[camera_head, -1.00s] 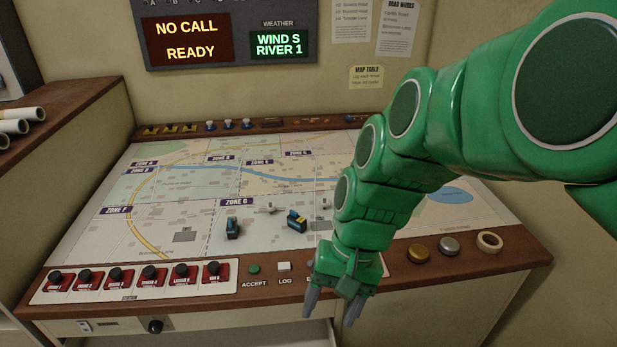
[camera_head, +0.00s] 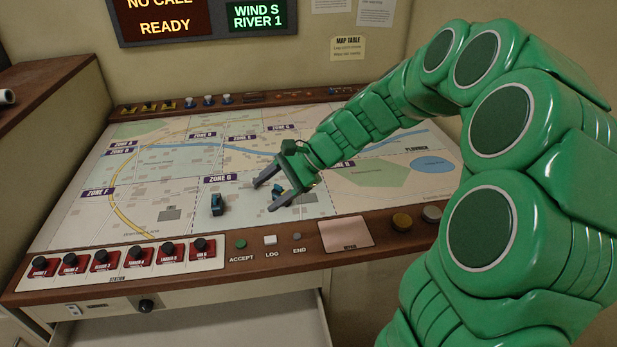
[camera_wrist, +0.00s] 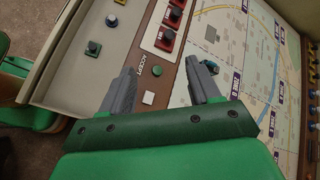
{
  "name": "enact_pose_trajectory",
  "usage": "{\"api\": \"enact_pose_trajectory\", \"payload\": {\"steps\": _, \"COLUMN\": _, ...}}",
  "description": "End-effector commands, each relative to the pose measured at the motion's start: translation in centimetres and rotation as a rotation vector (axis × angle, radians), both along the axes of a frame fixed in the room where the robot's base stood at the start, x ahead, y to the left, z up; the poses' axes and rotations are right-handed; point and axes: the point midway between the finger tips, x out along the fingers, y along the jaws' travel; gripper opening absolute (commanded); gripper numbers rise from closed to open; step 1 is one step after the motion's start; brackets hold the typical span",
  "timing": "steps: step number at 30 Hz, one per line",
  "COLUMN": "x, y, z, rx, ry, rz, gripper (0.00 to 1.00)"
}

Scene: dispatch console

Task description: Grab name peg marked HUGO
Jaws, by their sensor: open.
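I cannot read the name HUGO on anything in view. Small pegs with blue and white tops (camera_head: 208,100) stand along the console's back ledge, beside black and yellow ones (camera_head: 142,107); their markings are too small to read. My gripper (camera_head: 263,198) is open and empty above Zone G of the map. A dark teal piece (camera_head: 217,204) stands on the map to the left of its fingers. Another blue piece (camera_head: 279,187) is partly hidden by the fingers. In the wrist view my two fingers (camera_wrist: 160,68) are spread, with a dark teal piece (camera_wrist: 211,66) beside the right one.
A drawer (camera_head: 260,325) is open below. The map's left part is clear of standing pieces.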

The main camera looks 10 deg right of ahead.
Motion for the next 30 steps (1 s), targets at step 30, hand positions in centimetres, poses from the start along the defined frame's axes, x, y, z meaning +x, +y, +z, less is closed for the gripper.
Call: {"api": "enact_pose_trajectory", "payload": {"steps": 30, "x": 21.8, "y": -16.3, "z": -14.4, "rx": 0.425, "ry": 0.420, "rz": -0.848, "gripper": 0.62}}
